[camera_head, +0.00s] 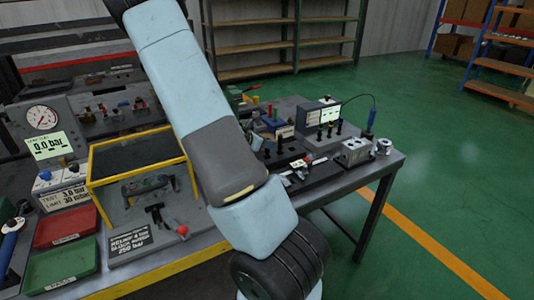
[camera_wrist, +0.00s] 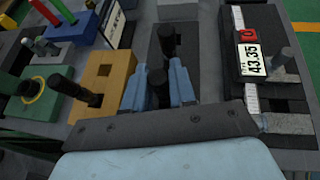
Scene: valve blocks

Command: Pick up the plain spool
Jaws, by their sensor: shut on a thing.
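In the wrist view, my gripper (camera_wrist: 158,84) has its two light blue fingers on either side of a black spool (camera_wrist: 157,92) and is shut on it. This spool shows no coloured ring on its visible part; its lower end is hidden by my gripper's body. Another black spool (camera_wrist: 167,38) stands just beyond, on a dark block. A black spool (camera_wrist: 62,85) lies tilted across a tan block with a square hole at left. In the head view my gripper is hidden behind my arm.
In the head view, a yellow-framed stand (camera_head: 130,155) and red and green trays (camera_head: 65,225) occupy the bench's left.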

